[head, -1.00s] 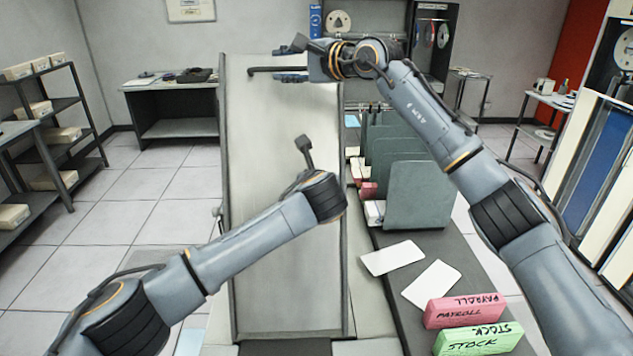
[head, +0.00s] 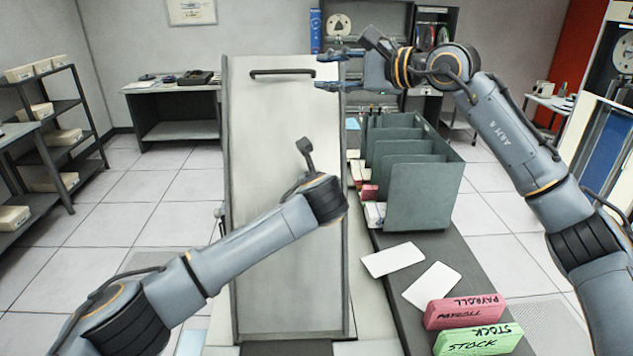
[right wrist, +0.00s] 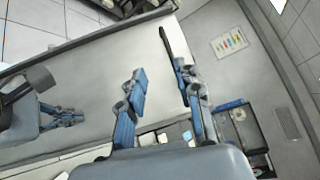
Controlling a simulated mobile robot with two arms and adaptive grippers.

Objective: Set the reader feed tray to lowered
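The reader feed tray appears to be the long pale panel (head: 285,130), standing raised and steeply tilted in the middle of the head view. Its dark bar handle (head: 282,72) is near the top edge; the handle also shows in the right wrist view (right wrist: 173,62). My right gripper (head: 325,70) is open and empty, just right of the handle and apart from it. Its blue fingers are spread in the right wrist view (right wrist: 160,112). My left gripper is hidden behind its arm in the head view; its blue fingers (right wrist: 62,117) show in the right wrist view, opening unclear.
A dark counter (head: 455,270) right of the panel holds a grey-green card rack (head: 425,195), two white cards (head: 393,259), a pink PAYROLL block (head: 465,312) and a green STOCK block (head: 478,340). Shelves (head: 60,135) stand at the left. Tiled floor is open between.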

